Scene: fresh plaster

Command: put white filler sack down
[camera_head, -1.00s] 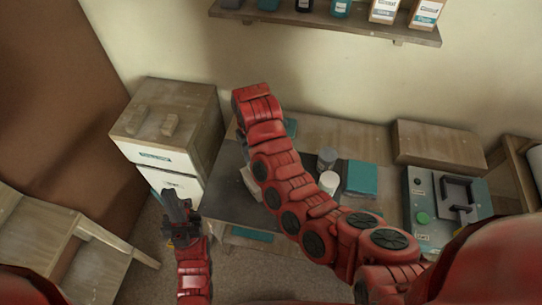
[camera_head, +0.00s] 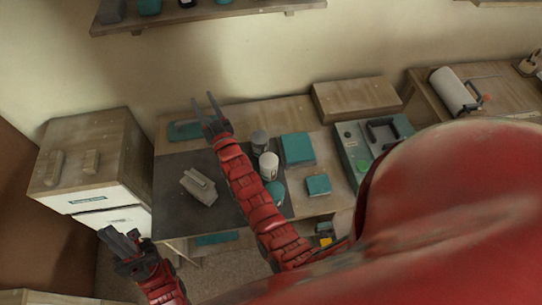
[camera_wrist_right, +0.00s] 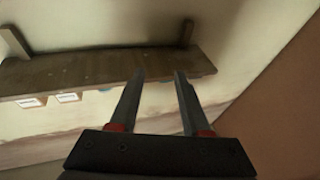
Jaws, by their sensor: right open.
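A pale grey-white bundle (camera_head: 199,187) lies on the dark mat (camera_head: 172,218) on the table in the head view. It may be the white filler sack, but no label on it can be read. My right gripper (camera_head: 203,98) is open and empty, raised above the back of the table with its fingers toward the wall. Its two fingers also show apart in the right wrist view (camera_wrist_right: 160,75), with nothing between them. My left gripper (camera_head: 117,234) is low beside the drawer cabinet, apart from the bundle; its finger gap is unclear.
A drawer cabinet (camera_head: 100,160) stands left of the table. Grey and white tubs (camera_head: 268,165), teal boxes (camera_head: 298,149) and a green device (camera_head: 354,151) stand to the right. A wall shelf (camera_head: 215,15) is above. The mat around the bundle is largely clear.

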